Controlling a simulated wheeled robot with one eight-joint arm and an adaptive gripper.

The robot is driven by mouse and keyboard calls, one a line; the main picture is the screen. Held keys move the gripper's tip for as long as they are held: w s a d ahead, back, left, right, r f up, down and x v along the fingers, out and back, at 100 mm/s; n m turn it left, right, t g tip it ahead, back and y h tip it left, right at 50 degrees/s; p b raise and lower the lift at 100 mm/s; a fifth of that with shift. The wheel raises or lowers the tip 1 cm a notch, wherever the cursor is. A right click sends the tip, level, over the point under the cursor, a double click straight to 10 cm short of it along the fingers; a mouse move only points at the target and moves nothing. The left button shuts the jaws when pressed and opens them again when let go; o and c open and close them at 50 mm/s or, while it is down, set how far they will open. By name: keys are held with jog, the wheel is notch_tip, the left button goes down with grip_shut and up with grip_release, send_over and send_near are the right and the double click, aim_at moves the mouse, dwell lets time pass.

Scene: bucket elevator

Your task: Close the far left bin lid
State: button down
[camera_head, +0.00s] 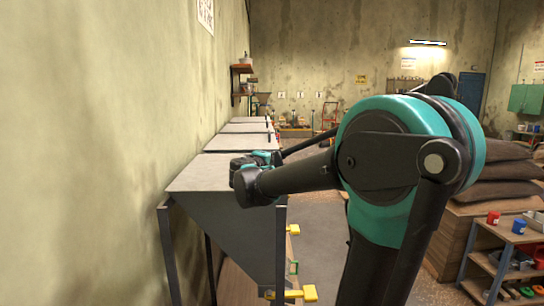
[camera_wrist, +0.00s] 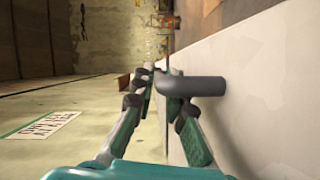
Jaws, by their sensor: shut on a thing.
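A row of metal bins with flat grey lids runs along the left wall in the head view. The nearest lid (camera_head: 205,175) lies flat over its bin (camera_head: 235,225), and other flat lids (camera_head: 240,143) follow behind it. My gripper (camera_wrist: 160,88) is shut on a dark grey bar handle (camera_wrist: 205,86) in the wrist view. The handle stands out from a pale lid surface (camera_wrist: 262,75). In the head view my wrist and gripper (camera_head: 262,160) are over the right side of the nearest lid; my arm partly hides them. I cannot tell which lid the handle belongs to.
The wall (camera_head: 100,150) stands close along the bins' left side. Yellow parts (camera_head: 300,294) stick out at the nearest bin's lower right. Open floor (camera_head: 320,235) lies right of the bins. Stacked sacks (camera_head: 495,172) and a shelf with cups (camera_head: 510,235) are at the right.

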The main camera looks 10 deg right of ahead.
jog(key=shift+s+f, duration=0.1)
jog(key=shift+f, duration=0.2)
jog(key=c, duration=1.5)
grip_release()
jog(key=shift+c, duration=0.2)
jog(key=v, duration=1.2)
jog(key=shift+r, duration=0.15)
